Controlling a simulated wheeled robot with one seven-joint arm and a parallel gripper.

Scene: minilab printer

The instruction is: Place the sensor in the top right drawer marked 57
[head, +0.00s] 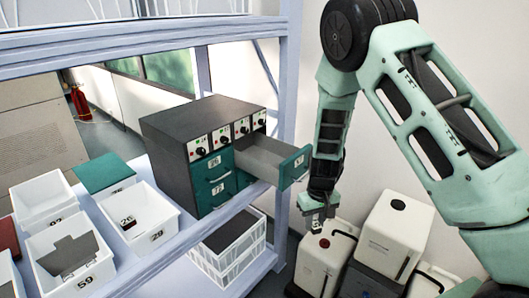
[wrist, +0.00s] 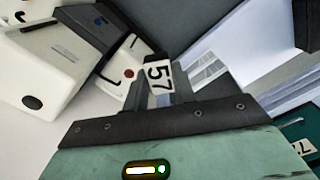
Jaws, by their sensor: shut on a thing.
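A dark grey cabinet (head: 180,130) with teal drawer fronts stands on the shelf in the head view. Its top right drawer (head: 265,155) is pulled out and looks empty; its label is too small to read surely. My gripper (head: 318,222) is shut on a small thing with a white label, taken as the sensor. It hangs outside the drawer, to the right of and lower than its front. In the wrist view the sensor (wrist: 158,76) shows the label 57 between the fingers, which hide most of its body. A teal drawer front (wrist: 298,132) shows at the right edge.
White bins (head: 150,228) stand on the shelf left of the cabinet; one is marked 59 (head: 82,283). A white crate (head: 228,245) sits below the shelf. A shelf post (head: 285,100) rises near the open drawer.

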